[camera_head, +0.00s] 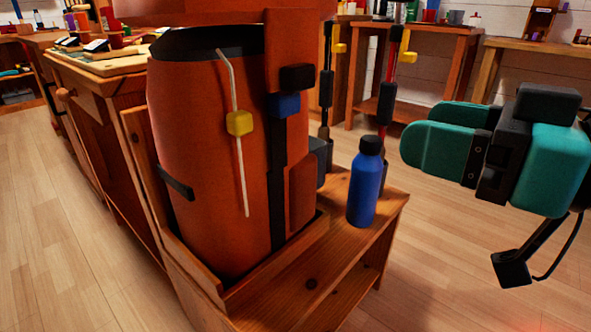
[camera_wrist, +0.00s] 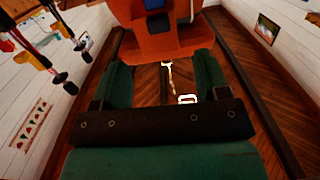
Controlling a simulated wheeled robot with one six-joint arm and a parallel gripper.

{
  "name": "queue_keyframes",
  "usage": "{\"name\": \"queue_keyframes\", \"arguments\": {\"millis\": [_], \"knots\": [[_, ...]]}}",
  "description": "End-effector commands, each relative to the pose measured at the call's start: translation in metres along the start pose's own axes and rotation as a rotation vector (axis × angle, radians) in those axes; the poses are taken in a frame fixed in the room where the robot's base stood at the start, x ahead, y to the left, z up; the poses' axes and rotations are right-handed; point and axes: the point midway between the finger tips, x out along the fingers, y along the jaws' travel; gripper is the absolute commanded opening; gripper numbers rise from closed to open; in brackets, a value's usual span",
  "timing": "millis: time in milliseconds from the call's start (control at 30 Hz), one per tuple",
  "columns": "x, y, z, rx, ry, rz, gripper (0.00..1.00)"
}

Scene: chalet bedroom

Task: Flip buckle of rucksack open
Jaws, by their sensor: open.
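The orange rucksack (camera_head: 205,165) stands upright in a wooden holder, and part of it shows at the top of the wrist view (camera_wrist: 180,42). On its front are a blue buckle piece (camera_head: 284,104) and a black piece (camera_head: 297,77) just above it, over a dark vertical strap (camera_head: 278,180). I cannot tell from the picture whether the buckle is latched. My teal gripper (camera_head: 416,143) is to the right of the rucksack, apart from it. In the wrist view its two fingers (camera_wrist: 162,82) are spread with nothing held between them.
A blue bottle (camera_head: 365,185) stands on the wooden bench (camera_head: 310,270) between rucksack and gripper. A yellow toggle (camera_head: 239,122) sits on a pale cord on the rucksack. Poles with yellow clips (camera_head: 340,48) stand behind. Wooden floor is clear at right.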

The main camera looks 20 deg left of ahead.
Motion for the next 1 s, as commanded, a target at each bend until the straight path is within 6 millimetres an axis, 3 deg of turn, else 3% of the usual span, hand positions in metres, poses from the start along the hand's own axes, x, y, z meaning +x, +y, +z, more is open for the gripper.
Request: {"name": "queue_keyframes", "arguments": {"millis": [33, 100, 333, 567, 1000], "knots": [[0.002, 0.002, 0.016, -0.005, 0.02, 0.008, 0.68], [0.002, 0.004, 0.019, -0.012, 0.043, 0.016, 0.68], [0.008, 0.006, 0.012, -0.014, 0.066, 0.023, 0.68], [0.03, 0.005, 0.007, -0.009, 0.059, 0.02, 0.68], [0.129, 0.007, 0.007, -0.02, 0.063, 0.02, 0.68]]}}
